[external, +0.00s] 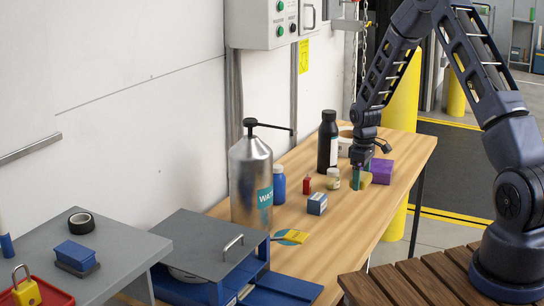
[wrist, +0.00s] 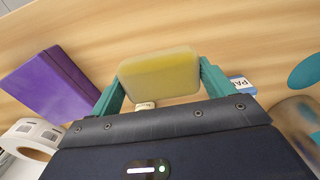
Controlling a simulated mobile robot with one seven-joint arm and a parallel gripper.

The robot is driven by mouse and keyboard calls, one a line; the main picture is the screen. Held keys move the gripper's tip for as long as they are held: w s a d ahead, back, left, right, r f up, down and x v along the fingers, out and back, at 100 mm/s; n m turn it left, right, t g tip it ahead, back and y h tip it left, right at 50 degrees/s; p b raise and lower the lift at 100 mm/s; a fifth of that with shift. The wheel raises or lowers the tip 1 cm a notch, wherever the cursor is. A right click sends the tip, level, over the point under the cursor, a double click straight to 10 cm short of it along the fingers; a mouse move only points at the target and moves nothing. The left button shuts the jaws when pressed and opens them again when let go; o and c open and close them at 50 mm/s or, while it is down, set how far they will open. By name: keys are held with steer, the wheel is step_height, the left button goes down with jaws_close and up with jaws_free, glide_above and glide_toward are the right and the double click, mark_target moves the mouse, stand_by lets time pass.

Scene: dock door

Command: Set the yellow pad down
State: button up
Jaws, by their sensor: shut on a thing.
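The yellow pad (wrist: 160,76) is a rounded block with a paler rim, held between the two teal fingers of my gripper (wrist: 160,84) in the wrist view. In the external view the pad (external: 366,180) shows at the fingertips of my gripper (external: 361,178), low over the far right part of the wooden table (external: 340,222). I cannot tell whether the pad touches the tabletop.
A purple box (external: 382,171) stands close to the right of my gripper. A small pale jar (external: 333,179), red item (external: 307,184) and black bottle (external: 327,142) stand left. Front-right tabletop is clear.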

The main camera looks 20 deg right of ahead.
mark_target(359, 202)
steer(key=shift+f, duration=2.9)
steer(key=o, duration=0.9)
steer(key=shift+f, duration=0.1)
